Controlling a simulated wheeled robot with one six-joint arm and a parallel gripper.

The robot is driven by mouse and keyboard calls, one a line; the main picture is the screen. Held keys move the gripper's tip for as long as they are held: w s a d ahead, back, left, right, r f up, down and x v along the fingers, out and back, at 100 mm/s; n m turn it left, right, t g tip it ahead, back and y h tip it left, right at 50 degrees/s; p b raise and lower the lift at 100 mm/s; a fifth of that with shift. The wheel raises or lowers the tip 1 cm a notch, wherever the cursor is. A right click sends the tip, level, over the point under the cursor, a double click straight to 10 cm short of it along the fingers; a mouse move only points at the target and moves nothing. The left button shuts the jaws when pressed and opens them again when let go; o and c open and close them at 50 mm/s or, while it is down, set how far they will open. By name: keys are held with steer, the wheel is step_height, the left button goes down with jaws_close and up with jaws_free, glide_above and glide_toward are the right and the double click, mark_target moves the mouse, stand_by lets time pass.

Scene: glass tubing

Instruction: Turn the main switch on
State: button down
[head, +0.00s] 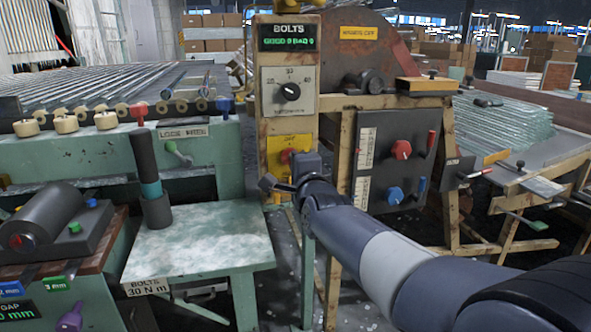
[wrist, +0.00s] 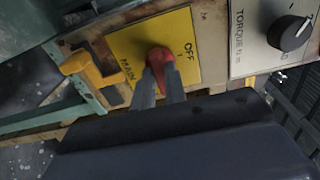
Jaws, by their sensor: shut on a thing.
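The main switch is a red handle (wrist: 162,58) on a yellow plate (wrist: 190,38) lettered OFF and MAIN in the wrist view. My gripper (wrist: 160,76) is shut on this handle, one finger on each side. The fingers hide part of the handle and of the plate. In the head view the yellow plate (head: 278,141) is low on a tan post, and my wrist covers much of the switch. Which position the handle points to is hard to tell.
Above the switch are a torque dial (head: 291,91) and a lit BOLTS display (head: 287,44). A dark panel (head: 388,165) with red and blue knobs stands to the right. A green bench (head: 205,240) with a dark upright tool (head: 146,170) is at the left. A yellow lever (wrist: 90,68) sits beside the plate.

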stand_by(0.4)
steer(key=c, duration=1.4)
jaws_free()
steer(key=shift+c, duration=0.2)
steer(key=p+v, duration=0.2)
steer(key=v, duration=0.8)
steer(key=shift+s, duration=0.4)
steer(key=shift+d, duration=0.1)
steer(key=b+x, duration=0.1)
steer(key=x, duration=1)
steer(key=shift+b, duration=0.4)
